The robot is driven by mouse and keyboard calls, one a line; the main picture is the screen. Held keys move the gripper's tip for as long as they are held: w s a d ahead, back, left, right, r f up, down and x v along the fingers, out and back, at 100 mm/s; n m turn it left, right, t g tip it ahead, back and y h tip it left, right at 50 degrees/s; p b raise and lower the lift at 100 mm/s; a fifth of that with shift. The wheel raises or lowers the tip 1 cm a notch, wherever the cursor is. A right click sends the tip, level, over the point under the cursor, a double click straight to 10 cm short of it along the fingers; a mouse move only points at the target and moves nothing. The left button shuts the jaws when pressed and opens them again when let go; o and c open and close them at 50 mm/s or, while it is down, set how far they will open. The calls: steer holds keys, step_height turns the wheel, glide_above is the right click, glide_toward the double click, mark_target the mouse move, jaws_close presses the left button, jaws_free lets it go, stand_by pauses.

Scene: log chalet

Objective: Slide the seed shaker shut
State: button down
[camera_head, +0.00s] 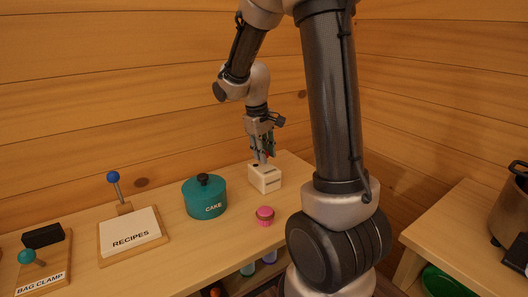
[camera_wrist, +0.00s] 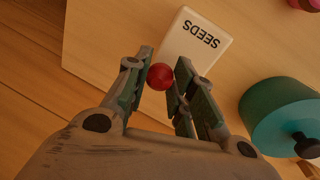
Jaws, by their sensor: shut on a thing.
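The seed shaker (camera_head: 266,180) is a small cream box standing upright on the wooden counter near the back wall. In the wrist view its cream top (camera_wrist: 196,40) reads SEEDS, upside down in the picture. A round red knob (camera_wrist: 160,76) sits at the near end of that top. My gripper (camera_head: 262,158) points down over the shaker. In the wrist view my gripper (camera_wrist: 160,78) has its two fingers on either side of the red knob, shut on it. The fingers hide part of the shaker's near end, and I cannot make out the slide's opening.
A teal CAKE pot (camera_head: 205,197) with a black knob stands left of the shaker. A small pink lidded thing (camera_head: 265,215) is in front. A RECIPES board (camera_head: 131,236) and a BAG CLAMP board (camera_head: 44,272) lie further left. The log wall is close behind.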

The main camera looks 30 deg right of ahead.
steer(key=shift+a, duration=1.85)
steer(key=c, duration=1.2)
jaws_free()
steer(key=shift+a, duration=0.15)
steer(key=shift+r, duration=0.1)
steer(key=r, duration=0.4)
steer(key=a+r, duration=0.1)
steer(key=r, duration=0.2)
steer(key=a+r, duration=0.1)
steer(key=r, duration=0.3)
steer(key=shift+s+a+r, duration=0.1)
steer(key=shift+s+r, duration=0.15)
steer(key=shift+r, duration=0.05)
